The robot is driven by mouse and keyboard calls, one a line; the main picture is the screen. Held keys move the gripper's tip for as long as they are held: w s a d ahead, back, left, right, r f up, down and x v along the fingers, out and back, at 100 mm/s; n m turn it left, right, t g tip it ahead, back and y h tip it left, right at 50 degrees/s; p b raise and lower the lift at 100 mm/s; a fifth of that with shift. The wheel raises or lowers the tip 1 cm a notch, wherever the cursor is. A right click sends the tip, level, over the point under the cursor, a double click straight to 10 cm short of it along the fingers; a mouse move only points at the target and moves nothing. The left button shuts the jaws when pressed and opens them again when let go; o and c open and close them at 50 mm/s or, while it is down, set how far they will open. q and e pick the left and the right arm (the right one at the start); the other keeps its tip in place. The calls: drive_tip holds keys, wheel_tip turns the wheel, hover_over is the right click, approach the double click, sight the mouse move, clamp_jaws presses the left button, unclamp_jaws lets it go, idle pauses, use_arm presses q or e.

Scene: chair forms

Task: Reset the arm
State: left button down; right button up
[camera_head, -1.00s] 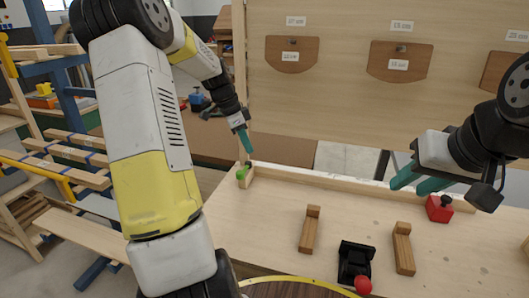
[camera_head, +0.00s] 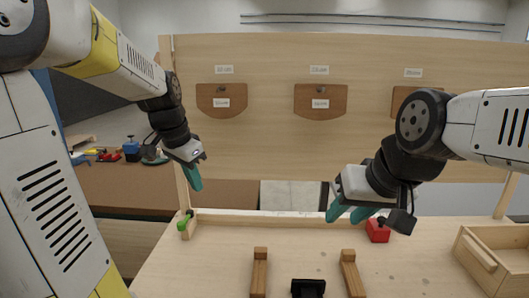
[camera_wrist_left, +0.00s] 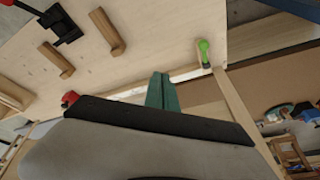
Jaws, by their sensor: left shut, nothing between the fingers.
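My left gripper (camera_head: 194,180) hangs at the left of the head view with teal fingers pointing down, held in the air near the back left corner of the workbench (camera_head: 215,265). In the left wrist view its fingers (camera_wrist_left: 162,92) are closed together with nothing between them. My right gripper (camera_head: 350,214) is over the back of the bench, left of a red block with a black knob (camera_head: 377,230). Its two teal fingers are apart and nothing shows between them.
An upright board with chair forms (camera_head: 320,102) stands behind the bench. A green-ended item (camera_head: 184,222) sits at the back left corner. Two wooden blocks (camera_head: 259,272) (camera_head: 351,272) and a black clamp (camera_head: 308,288) are at the front. A wooden box (camera_head: 490,265) is at the right.

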use_arm(q)
drive_tip(key=s+d+r+n+t, duration=0.1)
drive_tip(key=s+d+n, duration=0.1)
drive_tip(key=s, duration=0.6)
drive_tip(key=s+d+r+n+t, duration=0.1)
drive_tip(key=s+n, duration=0.3)
drive_tip(key=s, duration=0.4)
drive_tip(key=shift+d+n+t+h, duration=0.4)
drive_tip(key=shift+d+t, duration=0.1)
drive_tip(key=shift+d, duration=0.4)
